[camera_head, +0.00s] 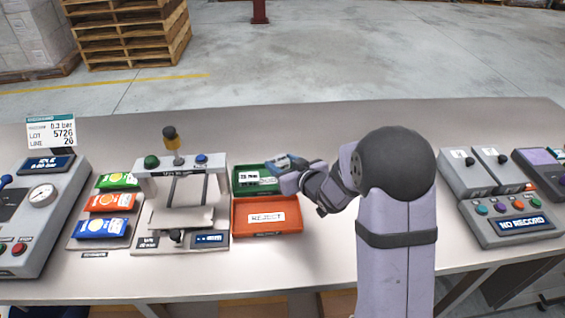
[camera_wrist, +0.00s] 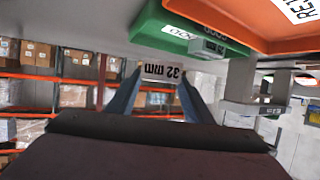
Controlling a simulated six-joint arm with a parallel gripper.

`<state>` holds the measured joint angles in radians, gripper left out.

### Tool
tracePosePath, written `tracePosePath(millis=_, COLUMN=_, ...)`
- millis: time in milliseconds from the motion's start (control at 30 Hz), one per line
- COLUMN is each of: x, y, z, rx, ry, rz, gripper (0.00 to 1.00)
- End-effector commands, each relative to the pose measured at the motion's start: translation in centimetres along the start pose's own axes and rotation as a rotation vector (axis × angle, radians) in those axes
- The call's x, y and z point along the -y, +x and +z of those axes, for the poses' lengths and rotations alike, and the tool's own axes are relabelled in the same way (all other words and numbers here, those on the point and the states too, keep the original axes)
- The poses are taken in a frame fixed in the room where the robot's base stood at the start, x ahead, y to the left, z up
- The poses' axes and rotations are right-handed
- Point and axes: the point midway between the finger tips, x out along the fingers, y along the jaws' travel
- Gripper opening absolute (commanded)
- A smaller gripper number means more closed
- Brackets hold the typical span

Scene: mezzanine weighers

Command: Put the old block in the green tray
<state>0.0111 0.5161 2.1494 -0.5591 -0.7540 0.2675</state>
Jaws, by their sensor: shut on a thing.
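The green tray (camera_head: 244,170) stands on the bench behind the orange tray. It also shows at the top of the wrist view (camera_wrist: 152,24), with a white label and a small grey piece at its side. My gripper (camera_head: 283,166) is just right of the green tray in the head view. In the wrist view its two blue-grey fingers (camera_wrist: 160,85) are shut on a small block (camera_wrist: 160,70) with dark lettering that looks like "32 mm". The lettering appears upside down. Whether this is the old block, I cannot tell. The fingers and wrist hide most of it in the head view.
The orange tray (camera_head: 267,228) marked REJECT stands in front of the green tray. A weigher (camera_head: 181,205) is left of both, with coloured packets (camera_head: 113,202) beyond it. A control box (camera_head: 512,220) stands at the right. The bench between my arm and that box is clear.

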Motion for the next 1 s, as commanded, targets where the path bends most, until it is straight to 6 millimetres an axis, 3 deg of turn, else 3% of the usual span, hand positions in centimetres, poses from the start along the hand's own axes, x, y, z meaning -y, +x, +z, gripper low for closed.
tracePosePath(millis=400, x=0.0, y=1.5, z=3.5, rx=-0.002, ry=0.0, rz=0.001, gripper=0.14)
tracePosePath(millis=1000, x=0.0, y=1.6, z=3.8, rx=-0.002, ry=0.0, rz=0.0, gripper=0.14)
